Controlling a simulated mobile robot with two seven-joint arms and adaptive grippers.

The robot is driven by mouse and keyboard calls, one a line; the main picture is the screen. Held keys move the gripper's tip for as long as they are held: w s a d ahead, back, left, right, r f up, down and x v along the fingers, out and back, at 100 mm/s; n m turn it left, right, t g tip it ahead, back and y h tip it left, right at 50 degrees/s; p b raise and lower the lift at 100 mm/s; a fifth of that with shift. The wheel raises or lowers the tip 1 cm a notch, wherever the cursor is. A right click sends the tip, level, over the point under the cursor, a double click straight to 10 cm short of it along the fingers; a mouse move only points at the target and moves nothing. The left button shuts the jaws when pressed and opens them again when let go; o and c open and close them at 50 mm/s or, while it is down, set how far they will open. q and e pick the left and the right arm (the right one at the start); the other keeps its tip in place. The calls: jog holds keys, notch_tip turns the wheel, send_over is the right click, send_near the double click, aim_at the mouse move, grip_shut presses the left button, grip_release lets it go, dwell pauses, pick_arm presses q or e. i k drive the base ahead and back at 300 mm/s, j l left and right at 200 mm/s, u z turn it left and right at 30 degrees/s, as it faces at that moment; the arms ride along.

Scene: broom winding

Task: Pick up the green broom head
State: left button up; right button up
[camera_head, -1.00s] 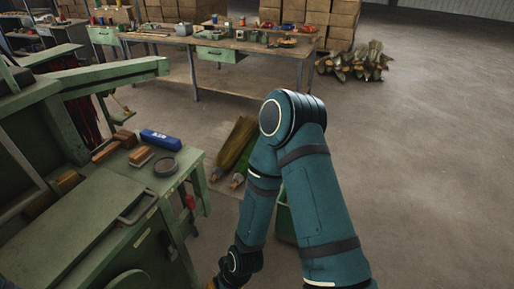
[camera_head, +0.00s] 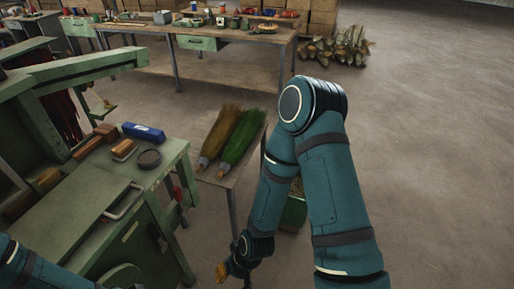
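The green broom head (camera_head: 241,138) lies on a small side table (camera_head: 216,181), bristles toward the back and its tapered end toward the front. A brown broom head (camera_head: 217,132) lies close along its left side. My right arm comes in from the right and bends down in front of the table's right side. Its wrist end (camera_head: 237,264) is low, in front of the broom heads and apart from them. A small yellow-brown piece shows at its tip; I cannot tell whether it is held. Part of my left arm shows at the lower left, its gripper out of view.
A green machine bench (camera_head: 100,190) stands at left, with a blue box (camera_head: 143,132), wooden blocks and a round dark dish (camera_head: 149,159). A green container (camera_head: 293,212) is partly hidden behind my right arm.

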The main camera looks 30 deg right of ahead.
aim_at(248, 126)
jog(key=i+l+z, duration=0.1)
jog(key=z, duration=0.3)
jog(key=i+z, duration=0.55)
jog(key=z, duration=0.3)
jog(key=i+j+z, duration=0.1)
jog(key=i, duration=0.35)
jog(key=i+j+z, duration=0.1)
jog(key=i+j, duration=0.2)
jog(key=i, duration=0.2)
